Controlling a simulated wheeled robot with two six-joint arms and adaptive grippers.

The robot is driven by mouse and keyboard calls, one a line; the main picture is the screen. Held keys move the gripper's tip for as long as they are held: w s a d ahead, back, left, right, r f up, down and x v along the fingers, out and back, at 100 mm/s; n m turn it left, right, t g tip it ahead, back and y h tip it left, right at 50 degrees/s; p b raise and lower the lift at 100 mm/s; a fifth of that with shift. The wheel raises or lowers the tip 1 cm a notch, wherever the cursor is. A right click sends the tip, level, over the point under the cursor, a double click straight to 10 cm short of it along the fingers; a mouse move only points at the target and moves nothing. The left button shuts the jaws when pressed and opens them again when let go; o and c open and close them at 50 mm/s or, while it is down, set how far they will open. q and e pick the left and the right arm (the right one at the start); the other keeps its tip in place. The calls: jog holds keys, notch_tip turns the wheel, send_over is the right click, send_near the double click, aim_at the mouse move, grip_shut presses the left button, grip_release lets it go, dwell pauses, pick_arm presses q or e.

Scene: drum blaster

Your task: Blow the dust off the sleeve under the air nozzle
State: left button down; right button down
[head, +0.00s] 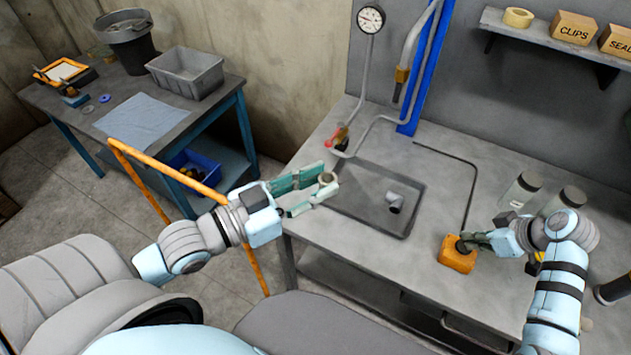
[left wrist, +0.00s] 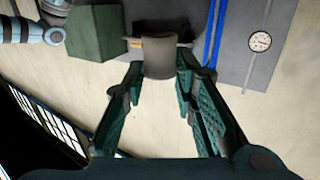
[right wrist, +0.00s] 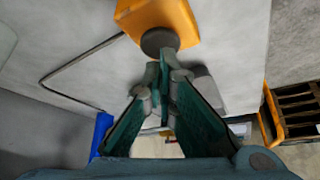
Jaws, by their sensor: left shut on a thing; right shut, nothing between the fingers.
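A grey-beige sleeve (head: 327,178) is held in my left gripper (head: 318,190), above the bench's left edge, just left of the sunken tray (head: 360,206). The sleeve (left wrist: 160,57) also shows between the fingertips in the left wrist view. A hanging pipe with a brass end (head: 402,76), apparently the air nozzle, is up and right of the sleeve, clearly apart from it. An orange box (head: 456,260) with a dark round button (right wrist: 159,41) stands right of the tray. My right gripper (right wrist: 160,68) is shut and empty, its tips at the button; whether they touch it, I cannot tell.
A grey cylindrical piece (head: 395,203) is in the tray. Two jars (head: 522,188) stand on the bench at right. A gauge (head: 371,19) and a red-handled valve (head: 338,137) are behind the tray. An orange rail (head: 165,168) is left of my left arm.

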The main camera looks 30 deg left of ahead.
pick_arm(q)
jog(key=shift+r, duration=0.1)
dwell(0.3)
jog(key=w+r+n+t+y, duration=0.1)
jog(key=w+r+y, duration=0.15)
jog(key=w, duration=0.25)
pick_arm(e)
jog(key=shift+w+d, duration=0.1)
jog(key=shift+w, duration=0.05)
pick_arm(q)
jog(key=w+d+f+h, duration=0.2)
jog(key=w+d+f, duration=0.2)
jog(key=w+f, duration=0.1)
pick_arm(e)
jog(key=shift+s+r, duration=0.1)
jog(key=shift+s, duration=0.1)
jog(key=shift+w, duration=0.1)
pick_arm(q)
jog(key=w+m+g, duration=0.1)
jog(key=w, duration=1.1)
jog(key=shift+f, duration=0.25)
jog(key=shift+a+h, duration=0.1)
jog(key=shift+h, duration=0.15)
